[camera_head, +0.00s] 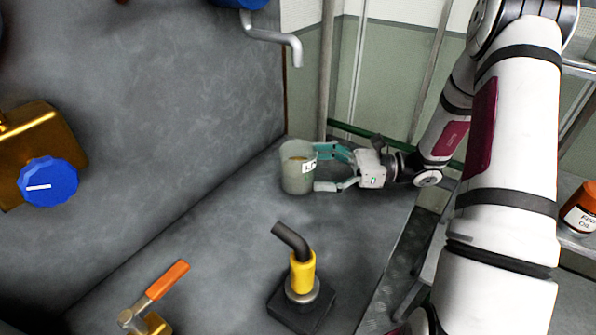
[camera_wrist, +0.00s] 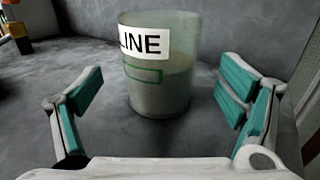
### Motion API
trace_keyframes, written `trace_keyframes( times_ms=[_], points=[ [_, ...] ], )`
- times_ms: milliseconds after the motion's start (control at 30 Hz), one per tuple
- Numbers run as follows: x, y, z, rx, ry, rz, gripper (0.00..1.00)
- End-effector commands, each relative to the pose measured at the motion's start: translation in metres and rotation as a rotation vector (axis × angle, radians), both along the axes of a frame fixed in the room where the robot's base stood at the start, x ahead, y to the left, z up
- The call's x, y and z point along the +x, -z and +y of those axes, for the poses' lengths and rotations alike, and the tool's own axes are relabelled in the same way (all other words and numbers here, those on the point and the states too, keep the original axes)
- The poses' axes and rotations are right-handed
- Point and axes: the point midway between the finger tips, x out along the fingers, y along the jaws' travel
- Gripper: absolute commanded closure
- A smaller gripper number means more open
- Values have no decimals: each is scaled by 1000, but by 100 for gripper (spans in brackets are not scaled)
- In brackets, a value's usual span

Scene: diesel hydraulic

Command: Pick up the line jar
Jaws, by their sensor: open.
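The line jar (camera_head: 291,178) is a pale green, see-through jar with a white label. It stands upright at the back of the grey metal surface. In the wrist view the jar (camera_wrist: 160,88) shows the word "LINE" and a green outlined box, and looks partly filled. My gripper (camera_head: 325,170) reaches in from the right, its fingers spread towards the jar. In the wrist view my gripper (camera_wrist: 161,95) is open, one teal-padded finger on each side, with the jar ahead and between them. Gaps show between the pads and the jar.
A black and yellow fitting (camera_head: 302,275) stands on a dark base in front of the jar. An orange-handled valve (camera_head: 160,285) is at front left. A grey wall with a blue knob (camera_head: 50,182) rises at left. A bent pipe (camera_head: 283,40) hangs above. An orange-capped jar (camera_head: 582,212) is far right.

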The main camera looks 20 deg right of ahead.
Motion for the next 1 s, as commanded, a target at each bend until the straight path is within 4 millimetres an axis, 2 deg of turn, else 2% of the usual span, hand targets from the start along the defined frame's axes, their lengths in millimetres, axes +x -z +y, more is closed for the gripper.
trace_keyframes(
  times_ms=[233,567,667,833,867,900,1000],
  points=[
    [13,0,33,1,-4,0,11],
    [16,-1,41,0,-1,0,11],
    [16,-1,41,0,-1,0,29],
    [16,-1,40,0,-1,0,68],
    [16,-1,40,0,-1,0,68],
    [16,-1,40,1,-1,0,73],
    [16,-1,40,1,-1,0,73]
  ],
)
